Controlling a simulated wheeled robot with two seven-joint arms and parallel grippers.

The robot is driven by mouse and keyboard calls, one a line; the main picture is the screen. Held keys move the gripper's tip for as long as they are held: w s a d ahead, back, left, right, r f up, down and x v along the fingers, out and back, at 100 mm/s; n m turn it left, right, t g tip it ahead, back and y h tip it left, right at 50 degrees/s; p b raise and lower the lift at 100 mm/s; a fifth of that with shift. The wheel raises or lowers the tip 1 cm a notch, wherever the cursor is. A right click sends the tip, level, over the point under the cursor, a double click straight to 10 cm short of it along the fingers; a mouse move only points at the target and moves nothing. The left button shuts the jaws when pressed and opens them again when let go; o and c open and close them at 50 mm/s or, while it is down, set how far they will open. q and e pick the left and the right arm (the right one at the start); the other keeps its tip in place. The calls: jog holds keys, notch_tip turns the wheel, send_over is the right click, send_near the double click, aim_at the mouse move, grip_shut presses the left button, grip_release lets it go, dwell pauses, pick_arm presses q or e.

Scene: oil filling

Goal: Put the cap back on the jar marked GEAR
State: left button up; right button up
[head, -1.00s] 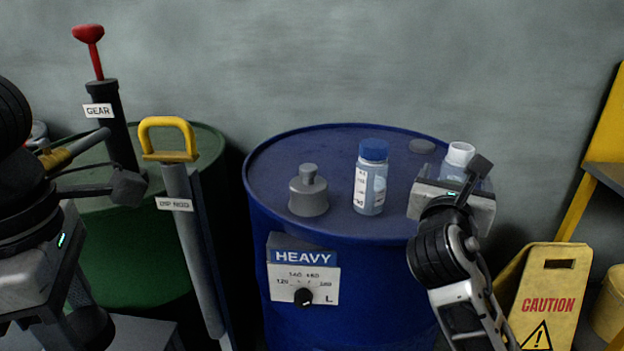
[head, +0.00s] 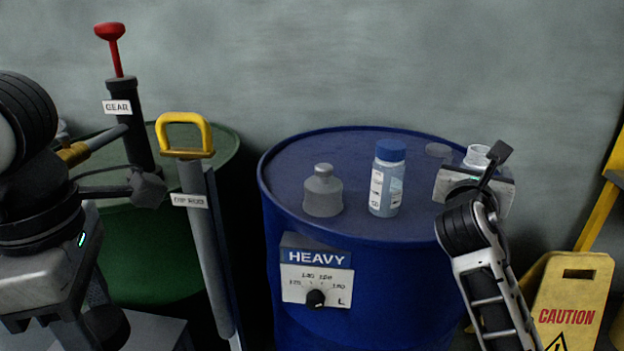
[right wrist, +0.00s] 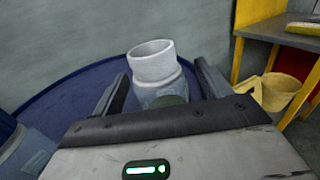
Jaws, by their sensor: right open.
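An uncapped clear jar with a white neck (head: 478,154) stands at the right of the blue drum's top; its neck is open in the right wrist view (right wrist: 152,62). My right gripper (right wrist: 163,84) is open, its fingers either side of this jar, hiding its lower part and any label. A second jar with a blue cap (head: 386,185) stands upright to its left; its label is too blurred to read. I see no loose cap for certain. My left gripper (head: 70,318) is low at the left edge, away from the jars; its fingers are unclear.
A green drum (head: 180,260) bears a pump marked GEAR (head: 122,107). A caution sign (head: 570,295) is at right.

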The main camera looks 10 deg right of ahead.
jog(key=shift+c, duration=0.4)
jog(key=c, duration=1.4)
jog(key=shift+r, duration=0.1)
jog(key=shift+c, duration=0.2)
